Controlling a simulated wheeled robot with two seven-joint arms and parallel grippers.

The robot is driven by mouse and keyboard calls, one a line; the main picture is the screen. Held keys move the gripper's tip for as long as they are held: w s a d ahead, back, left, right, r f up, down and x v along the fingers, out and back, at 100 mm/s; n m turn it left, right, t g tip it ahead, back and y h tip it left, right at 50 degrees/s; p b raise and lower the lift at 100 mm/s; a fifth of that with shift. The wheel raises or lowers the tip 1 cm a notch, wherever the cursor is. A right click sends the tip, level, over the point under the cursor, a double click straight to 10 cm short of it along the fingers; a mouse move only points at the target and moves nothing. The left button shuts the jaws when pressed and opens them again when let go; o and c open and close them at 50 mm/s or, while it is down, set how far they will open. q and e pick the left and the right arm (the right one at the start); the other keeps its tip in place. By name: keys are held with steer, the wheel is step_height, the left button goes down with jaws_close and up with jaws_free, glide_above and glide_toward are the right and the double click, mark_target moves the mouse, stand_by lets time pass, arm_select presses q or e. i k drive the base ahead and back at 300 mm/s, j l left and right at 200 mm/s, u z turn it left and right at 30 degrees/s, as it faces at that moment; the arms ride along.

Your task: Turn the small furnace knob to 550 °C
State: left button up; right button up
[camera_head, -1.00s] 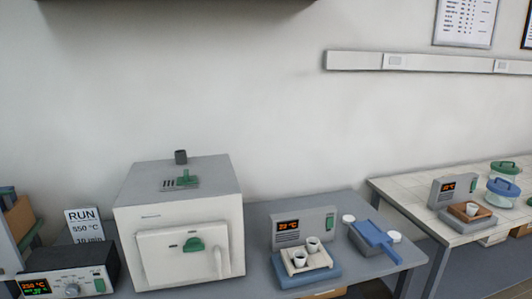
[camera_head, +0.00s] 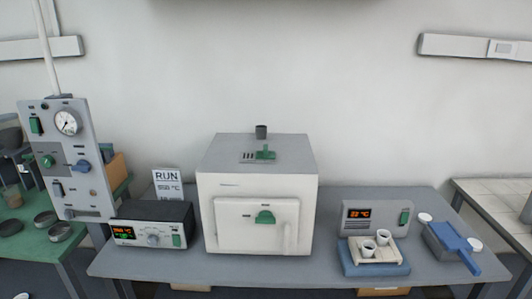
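The display digits are too small to read surely. A sign (camera_head: 167,184) behind the box reads RUN, with a temperature line that looks like 550 °C. Neither of my grippers is in view.
A balance-like unit (camera_head: 376,216) with an orange display stands right of the furnace, with cups (camera_head: 383,237) on a tray before it. A gauge panel (camera_head: 68,160) rises at left over a green table (camera_head: 30,225).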

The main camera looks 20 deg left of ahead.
mark_target(152, 241)
steer(key=u, duration=1.45)
